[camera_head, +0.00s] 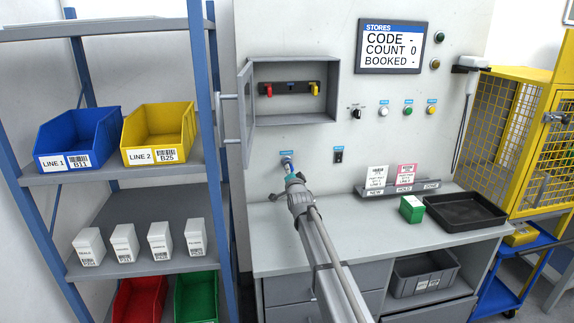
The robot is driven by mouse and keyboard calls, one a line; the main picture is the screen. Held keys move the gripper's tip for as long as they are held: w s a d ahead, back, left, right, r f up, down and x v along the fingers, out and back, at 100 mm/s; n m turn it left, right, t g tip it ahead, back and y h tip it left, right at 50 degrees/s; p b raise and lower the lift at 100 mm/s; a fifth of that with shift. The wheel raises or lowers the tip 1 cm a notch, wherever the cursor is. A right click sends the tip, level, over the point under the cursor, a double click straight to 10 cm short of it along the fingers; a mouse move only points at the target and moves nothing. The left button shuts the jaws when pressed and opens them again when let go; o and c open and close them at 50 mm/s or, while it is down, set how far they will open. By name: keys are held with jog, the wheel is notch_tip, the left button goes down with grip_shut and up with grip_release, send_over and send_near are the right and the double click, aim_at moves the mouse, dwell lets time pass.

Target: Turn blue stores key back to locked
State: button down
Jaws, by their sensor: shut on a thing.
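The blue stores key (287,161) sits in a lock on the grey wall panel, under a small blue label. My gripper (291,173) is at the key, its fingers shut on it. My arm reaches up to it from the lower right and hides part of the bench. The key's exact turn angle is too small to tell. The STORES display (390,47) reads "CODE -", "COUNT 0" and "BOOKED -".
An open wall cabinet (295,68) above holds a red and a yellow key, with its door swung out left. A green box (411,209) and black tray (466,212) stand right on the bench. A shelf (108,178) with bins is left.

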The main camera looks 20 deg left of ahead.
jog(key=shift+w+n, duration=0.1)
jog(key=shift+n, duration=0.2)
jog(key=shift+d+n+y, duration=0.1)
jog(key=shift+n+y, duration=0.2)
jog(key=shift+n, duration=1.4)
jog(key=shift+w+n, duration=0.1)
jog(key=shift+n, duration=0.2)
jog(key=shift+d+n+g, duration=0.1)
jog(key=shift+n+g, duration=0.2)
jog(key=shift+n, duration=0.6)
jog(key=shift+n+p, duration=0.3)
jog(key=shift+n, duration=0.5)
jog(key=shift+r, duration=0.1)
jog(key=shift+d+n+g+y+p, duration=0.1)
jog(key=shift+n+g+y+p, duration=0.25)
jog(key=shift+n, duration=1.65)
